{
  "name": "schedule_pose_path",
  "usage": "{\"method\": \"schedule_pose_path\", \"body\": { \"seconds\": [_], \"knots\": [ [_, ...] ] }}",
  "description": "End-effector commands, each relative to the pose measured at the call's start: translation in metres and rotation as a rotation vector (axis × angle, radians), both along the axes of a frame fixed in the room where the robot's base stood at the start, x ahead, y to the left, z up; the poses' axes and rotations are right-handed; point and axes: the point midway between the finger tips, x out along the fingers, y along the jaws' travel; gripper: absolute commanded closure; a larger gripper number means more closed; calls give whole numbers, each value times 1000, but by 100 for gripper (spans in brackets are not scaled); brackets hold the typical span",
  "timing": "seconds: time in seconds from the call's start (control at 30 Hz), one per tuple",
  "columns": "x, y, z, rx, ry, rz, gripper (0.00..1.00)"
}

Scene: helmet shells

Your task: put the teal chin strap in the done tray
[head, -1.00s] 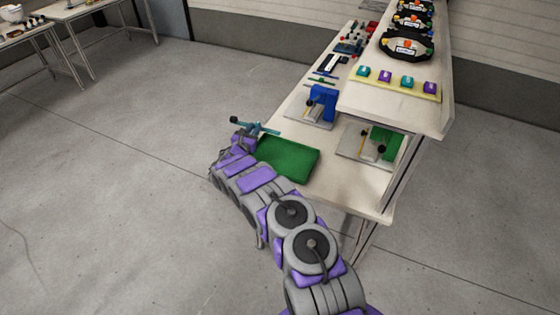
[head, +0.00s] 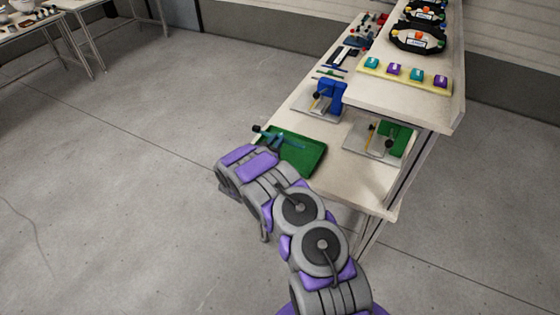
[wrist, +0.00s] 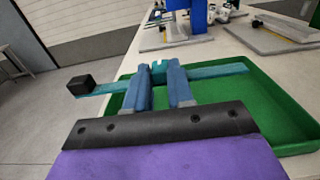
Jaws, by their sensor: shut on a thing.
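The teal chin strap (wrist: 218,70) is a flat strip with a black block (wrist: 81,86) at its left end. My gripper (wrist: 166,74) is shut on the strap near its middle in the wrist view. The strap (head: 281,138) also shows in the head view, over the far left part of the green tray (head: 308,157). The tray (wrist: 286,117) lies under the strap in the wrist view, and the black end sticks out past its left wall. I cannot tell whether the strap touches the tray.
Behind the tray stands a blue fixture (head: 331,93) on a grey plate. A green fixture (head: 397,137) stands to the right. A raised shelf (head: 405,100) carries a yellow strip (head: 407,82) with teal and purple blocks, and helmet shells (head: 418,39). Floor is open at left.

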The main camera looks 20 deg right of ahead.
Motion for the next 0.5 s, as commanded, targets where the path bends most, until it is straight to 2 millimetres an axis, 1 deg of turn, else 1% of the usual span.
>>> {"method": "schedule_pose_path", "body": {
  "seconds": [0.03, 0.2, 0.33, 0.5],
  "knots": [
    [-8, 3, -1, -4, 5, 2, 100],
    [-36, 10, -4, -6, 6, 3, 100],
    [-50, 13, -4, -8, 2, 3, 100],
    [-58, 12, -5, -5, 1, 1, 100]
  ]
}}
